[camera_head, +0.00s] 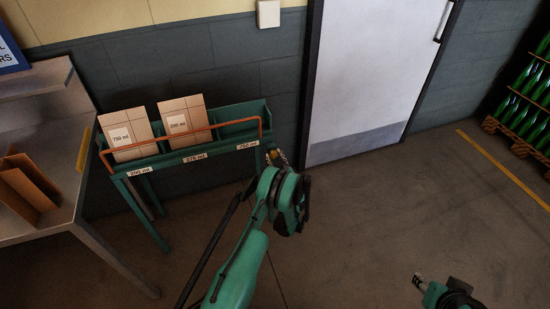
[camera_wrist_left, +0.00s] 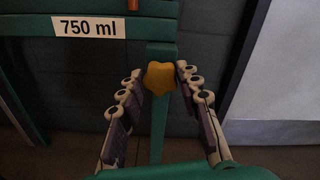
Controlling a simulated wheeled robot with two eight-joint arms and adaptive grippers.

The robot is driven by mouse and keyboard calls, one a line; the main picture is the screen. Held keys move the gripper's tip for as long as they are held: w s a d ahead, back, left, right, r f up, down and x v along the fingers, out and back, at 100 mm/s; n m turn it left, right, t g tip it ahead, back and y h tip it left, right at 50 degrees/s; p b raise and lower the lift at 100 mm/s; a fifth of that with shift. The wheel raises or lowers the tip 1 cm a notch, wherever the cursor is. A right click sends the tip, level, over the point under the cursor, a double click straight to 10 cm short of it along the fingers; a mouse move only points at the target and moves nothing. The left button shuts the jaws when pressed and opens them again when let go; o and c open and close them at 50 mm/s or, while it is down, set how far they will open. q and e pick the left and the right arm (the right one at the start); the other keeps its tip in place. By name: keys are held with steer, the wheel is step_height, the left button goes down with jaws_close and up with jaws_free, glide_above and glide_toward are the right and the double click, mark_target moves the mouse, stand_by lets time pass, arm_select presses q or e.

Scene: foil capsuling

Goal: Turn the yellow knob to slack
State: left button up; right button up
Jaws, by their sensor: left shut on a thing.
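The yellow knob (camera_wrist_left: 159,77) is a lobed star shape on the green post of the rack, below the 750 ml label (camera_wrist_left: 88,28). My left gripper (camera_wrist_left: 158,78) is shut on it, with a finger on either side in the left wrist view. In the head view my left gripper (camera_head: 277,157) is at the right end of the green rack (camera_head: 222,157), and its arm covers part of that area. My right gripper (camera_head: 419,281) is low at the right over bare floor, away from the rack; its fingers are too small to judge.
Two cartons, one (camera_head: 126,134) marked 750 ml, stand in the rack behind an orange rail (camera_head: 185,133). A metal table (camera_head: 50,225) with a brown box (camera_head: 27,190) is at the left. A white door (camera_head: 375,75) and green bottles (camera_head: 525,95) are right; the floor between is clear.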

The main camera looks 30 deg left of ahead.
arm_select(q)
steer(key=shift+f+n, duration=0.1)
steer(key=shift+n, duration=0.2)
steer(key=o, duration=1.2)
steer(key=shift+c, duration=0.2)
step_height(320, 180, up, 10)
